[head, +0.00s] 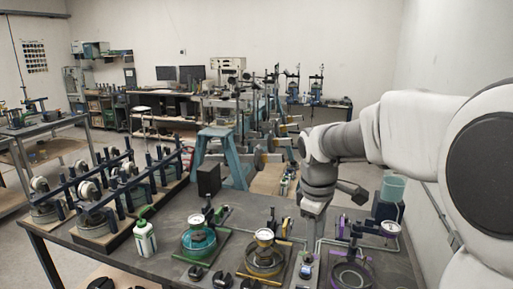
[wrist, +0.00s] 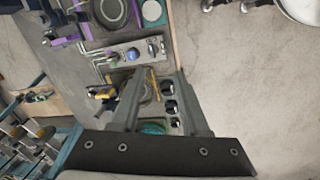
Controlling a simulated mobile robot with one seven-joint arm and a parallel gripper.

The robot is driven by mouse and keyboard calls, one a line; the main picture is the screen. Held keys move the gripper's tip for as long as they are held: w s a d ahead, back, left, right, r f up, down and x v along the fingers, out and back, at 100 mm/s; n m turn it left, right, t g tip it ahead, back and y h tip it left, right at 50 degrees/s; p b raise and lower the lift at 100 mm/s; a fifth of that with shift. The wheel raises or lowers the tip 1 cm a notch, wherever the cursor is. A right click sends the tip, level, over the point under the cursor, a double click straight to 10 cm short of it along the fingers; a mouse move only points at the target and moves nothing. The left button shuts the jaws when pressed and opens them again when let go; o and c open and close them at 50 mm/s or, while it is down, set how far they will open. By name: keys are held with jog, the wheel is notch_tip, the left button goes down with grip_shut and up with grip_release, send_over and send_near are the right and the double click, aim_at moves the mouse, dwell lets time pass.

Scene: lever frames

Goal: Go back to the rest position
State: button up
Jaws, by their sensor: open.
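My gripper (head: 314,208) hangs from my arm over the right part of the dark workbench (head: 230,205), pointing down in the head view. In the wrist view my gripper (wrist: 161,74) shows two grey fingers spread apart with nothing held between them. Past the fingers lies a yellow-marked apparatus (wrist: 152,84), partly hidden by them. A small panel with a blue knob (wrist: 133,54) lies just above it in the wrist view. The gripper appears above the bench; its exact height is hard to tell.
On the bench stand a teal dish apparatus (head: 199,243), a yellow one (head: 264,262), a purple one (head: 351,276) and a green-white bottle (head: 144,240). Dark lever frames (head: 118,190) crowd the left. A teal stand (head: 222,155) is behind. Bare floor lies beyond the bench edge.

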jog(key=s+r+m+t, duration=0.2)
jog(key=s+m, duration=0.3)
jog(key=s, duration=0.5)
jog(key=s+r+m+t+y, duration=0.1)
jog(key=s+r+m+t, duration=0.1)
jog(key=s+m, duration=0.4)
jog(key=shift+s+d, duration=0.15)
jog(key=shift+s, duration=2.2)
